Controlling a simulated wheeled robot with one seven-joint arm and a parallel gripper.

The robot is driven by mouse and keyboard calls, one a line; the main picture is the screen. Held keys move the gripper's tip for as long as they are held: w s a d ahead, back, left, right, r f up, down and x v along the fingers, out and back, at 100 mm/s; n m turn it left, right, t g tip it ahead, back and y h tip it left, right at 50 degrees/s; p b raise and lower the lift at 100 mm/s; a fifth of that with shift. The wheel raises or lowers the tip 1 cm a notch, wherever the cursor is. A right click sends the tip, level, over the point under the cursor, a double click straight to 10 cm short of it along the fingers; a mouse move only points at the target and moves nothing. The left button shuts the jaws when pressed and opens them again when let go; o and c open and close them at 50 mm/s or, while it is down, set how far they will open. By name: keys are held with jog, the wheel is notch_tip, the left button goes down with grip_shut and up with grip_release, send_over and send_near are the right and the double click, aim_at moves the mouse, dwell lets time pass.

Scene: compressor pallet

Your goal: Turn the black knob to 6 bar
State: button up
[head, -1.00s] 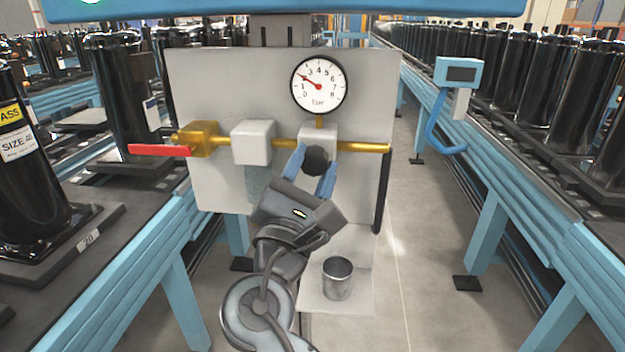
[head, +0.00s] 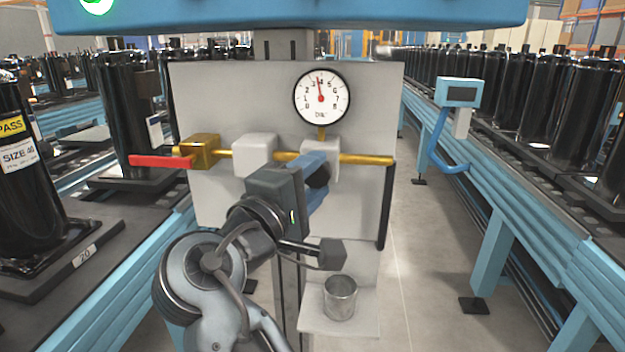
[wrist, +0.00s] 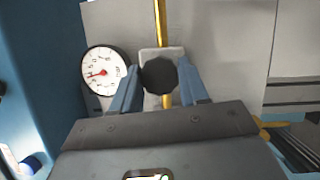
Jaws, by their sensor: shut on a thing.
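The black knob (head: 318,176) sits under the right grey block on the brass pipe, partly hidden by my gripper in the head view. In the wrist view the knob (wrist: 160,76) shows between both blue fingers. My gripper (head: 316,178) is shut on the knob, rolled over to one side. The round white pressure gauge (head: 321,97) is above the knob; its red needle points just left of straight up, a little under 4 bar. The gauge (wrist: 102,72) also shows in the wrist view, turned on its side.
A red lever (head: 160,161) sticks out left on the brass pipe (head: 368,159). A metal cup (head: 340,297) stands on a small shelf below. The grey panel (head: 225,95) is behind; conveyors with black cylinders run along both sides.

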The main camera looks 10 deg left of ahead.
jog(key=m+g, duration=0.1)
jog(key=m, duration=0.1)
jog(key=m+g+y, duration=0.1)
jog(key=m, duration=0.2)
jog(key=shift+r+p, duration=0.15)
jog(key=shift+p, duration=0.15)
jog(key=shift+m+g+y, duration=0.5)
jog(key=shift+m+y, duration=0.2)
jog(key=shift+m, duration=1)
jog(key=o, duration=1)
jog(key=shift+o, duration=0.2)
jog(key=v, duration=0.7)
jog(key=shift+s, duration=0.4)
jog(key=shift+r, duration=0.1)
